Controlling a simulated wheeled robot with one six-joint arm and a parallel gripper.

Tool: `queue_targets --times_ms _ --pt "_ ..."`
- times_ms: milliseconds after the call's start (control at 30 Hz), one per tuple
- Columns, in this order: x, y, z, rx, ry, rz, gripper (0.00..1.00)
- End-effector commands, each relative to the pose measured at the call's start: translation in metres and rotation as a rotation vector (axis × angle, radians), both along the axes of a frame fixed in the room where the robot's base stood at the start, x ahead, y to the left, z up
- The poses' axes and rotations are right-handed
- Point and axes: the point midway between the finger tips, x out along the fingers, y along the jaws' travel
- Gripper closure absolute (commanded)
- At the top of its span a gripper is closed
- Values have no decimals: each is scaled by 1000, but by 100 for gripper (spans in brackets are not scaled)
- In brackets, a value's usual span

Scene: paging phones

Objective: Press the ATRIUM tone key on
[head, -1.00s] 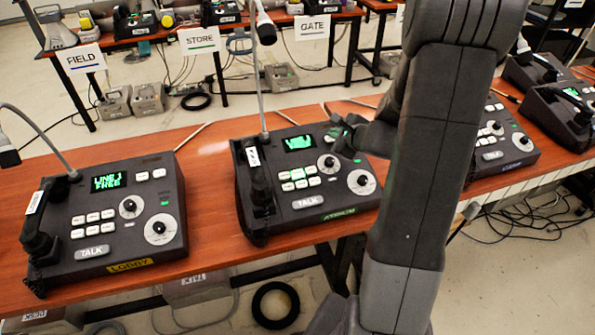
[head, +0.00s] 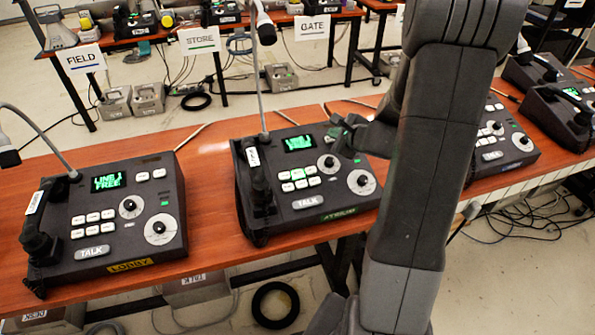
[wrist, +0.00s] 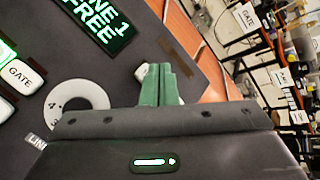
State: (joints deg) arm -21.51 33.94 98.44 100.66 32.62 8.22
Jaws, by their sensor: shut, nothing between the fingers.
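The ATRIUM phone (head: 300,215), a dark desk console with a green name strip, stands mid-table in the head view. Its screen (head: 298,143) reads LINE 1 FREE and also shows in the wrist view (wrist: 103,22). My gripper (head: 337,122) is shut and empty over the upper right of this console, beside the screen. In the wrist view the shut fingertips (wrist: 154,72) are right at a small white key (wrist: 142,71), partly covering it. I cannot tell whether they touch it, and no label on it is readable.
The LOBBY phone (head: 110,220) stands to the left. A gooseneck microphone (head: 264,70) rises behind the ATRIUM phone. More phones stand to the right.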

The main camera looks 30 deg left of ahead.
Motion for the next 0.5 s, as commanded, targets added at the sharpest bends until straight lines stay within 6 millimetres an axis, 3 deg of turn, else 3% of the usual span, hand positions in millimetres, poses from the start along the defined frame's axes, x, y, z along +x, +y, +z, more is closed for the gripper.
queue_targets --times_ms 500 --pt "1 2 -9 0 -1 -1 100"
